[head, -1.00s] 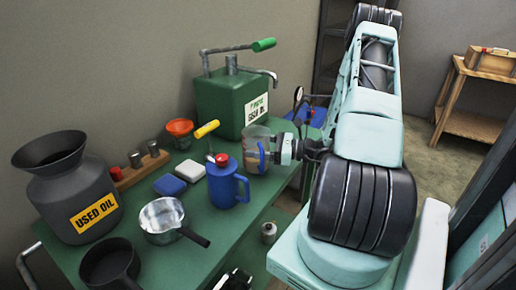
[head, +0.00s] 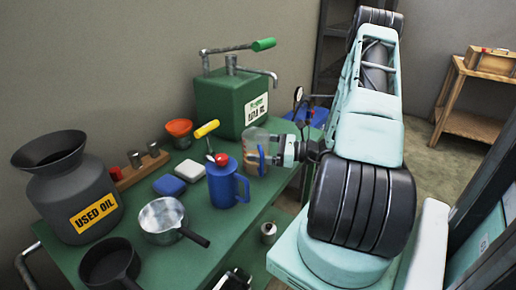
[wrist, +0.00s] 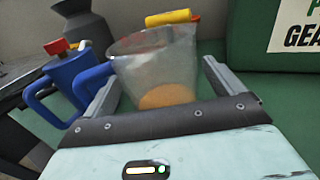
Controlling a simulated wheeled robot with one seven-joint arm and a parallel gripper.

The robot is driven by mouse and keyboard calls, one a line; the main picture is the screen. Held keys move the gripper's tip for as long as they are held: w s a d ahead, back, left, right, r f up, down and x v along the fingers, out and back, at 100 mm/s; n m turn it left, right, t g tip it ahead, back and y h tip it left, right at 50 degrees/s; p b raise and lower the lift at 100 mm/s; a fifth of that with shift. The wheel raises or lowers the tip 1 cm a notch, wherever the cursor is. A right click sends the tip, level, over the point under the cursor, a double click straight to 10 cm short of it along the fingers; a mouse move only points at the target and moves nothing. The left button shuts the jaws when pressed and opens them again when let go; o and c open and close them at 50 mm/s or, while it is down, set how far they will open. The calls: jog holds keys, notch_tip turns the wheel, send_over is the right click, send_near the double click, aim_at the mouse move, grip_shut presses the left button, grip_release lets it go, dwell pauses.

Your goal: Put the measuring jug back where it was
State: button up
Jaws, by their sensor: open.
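The measuring jug (head: 252,147) is clear, with a blue handle and amber liquid at its bottom. It appears to stand on the green bench (head: 72,261), between the blue can and the green oil pump. My gripper (head: 274,155) is at the jug's right side. In the wrist view the jug (wrist: 150,68) is just ahead, its blue handle (wrist: 92,74) toward the left finger. My gripper (wrist: 163,88) is open there, its fingers spread apart. Whether a finger touches the handle I cannot tell.
The blue can (head: 226,186) with a red cap stands close left of the jug. The green pump container (head: 220,103) is behind. A steel saucepan (head: 160,215), a dark pan (head: 105,262) and the used oil can (head: 82,190) occupy the left. Bare bench lies in front of the jug.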

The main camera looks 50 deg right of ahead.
jog(key=b+v, duration=0.1)
jog(key=v, duration=1)
jog(key=shift+s, duration=0.1)
